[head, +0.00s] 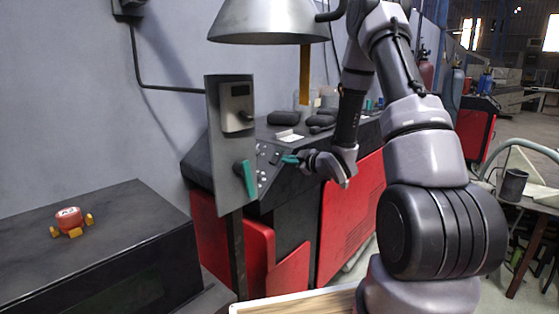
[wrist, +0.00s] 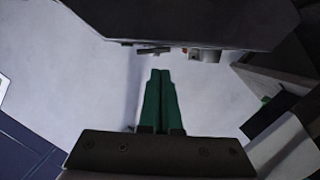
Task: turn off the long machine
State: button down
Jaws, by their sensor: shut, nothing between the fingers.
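The long machine (head: 345,205) is red and black and runs along the wall in the head view. Its sloped black control face (head: 266,160) carries small buttons and pale parts, too small to read. My gripper (head: 287,158) is in front of that face, with its green fingers pointing left. In the wrist view the fingers (wrist: 159,100) are together, with nothing between them. I cannot tell whether the fingertips touch the face. An upright grey plate (head: 224,150) at the machine's near end bears a grey box (head: 237,107) and a green handle (head: 245,179).
A grey lamp-like hood (head: 268,22) hangs above the plate. A black box-like surface (head: 90,235) at left holds a red round item with yellow feet (head: 69,219). Dark rounded items (head: 284,118) lie on the machine top. A table with a dark cup (head: 513,184) stands at right.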

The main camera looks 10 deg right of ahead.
jog(key=shift+v, duration=2.15)
